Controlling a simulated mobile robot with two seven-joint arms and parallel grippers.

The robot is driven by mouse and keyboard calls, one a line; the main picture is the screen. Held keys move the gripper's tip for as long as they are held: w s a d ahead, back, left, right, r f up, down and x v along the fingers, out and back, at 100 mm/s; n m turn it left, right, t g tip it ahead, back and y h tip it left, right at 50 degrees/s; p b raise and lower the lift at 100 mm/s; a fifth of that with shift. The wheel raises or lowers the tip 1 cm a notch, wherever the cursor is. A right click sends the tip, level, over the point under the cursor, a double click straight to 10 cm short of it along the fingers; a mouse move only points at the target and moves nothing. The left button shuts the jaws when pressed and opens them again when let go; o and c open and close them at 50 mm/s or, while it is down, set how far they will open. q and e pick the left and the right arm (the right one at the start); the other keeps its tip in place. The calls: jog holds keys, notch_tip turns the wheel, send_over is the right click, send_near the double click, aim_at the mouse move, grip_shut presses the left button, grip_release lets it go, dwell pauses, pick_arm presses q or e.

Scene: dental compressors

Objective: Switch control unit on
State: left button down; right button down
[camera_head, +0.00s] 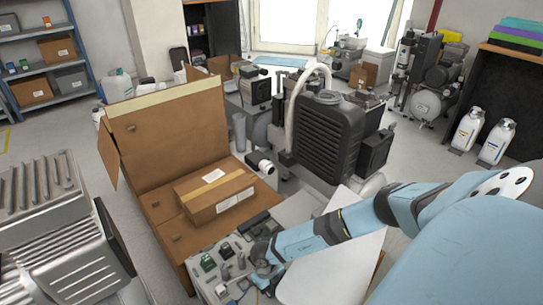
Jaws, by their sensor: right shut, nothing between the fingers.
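My right arm reaches in from the right, and my right gripper (262,277) is shut and empty. It is low in the middle of the view, over or just beside a light grey board with small parts (203,283). The board bears small green, black and grey pieces. I cannot tell for sure which thing is the control unit or where its switch is. The gripper and wrist hide part of the board's right side, and I cannot tell whether the fingertips touch anything. My left gripper is not in view.
A closed cardboard box (215,195) lies by a large open carton (168,133) behind the board. A black finned compressor (327,137) stands beyond my arm. A grey ribbed metal machine (58,255) fills the lower left. Two white bottles (496,139) stand right. Open floor shows at right (418,152).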

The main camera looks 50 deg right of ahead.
jog(key=shift+s+a+f, duration=0.1)
jog(key=shift+s+f, duration=0.25)
jog(key=shift+f, duration=0.15)
dwell(0.3)
jog(key=shift+w+r, duration=0.2)
jog(key=shift+w, duration=0.55)
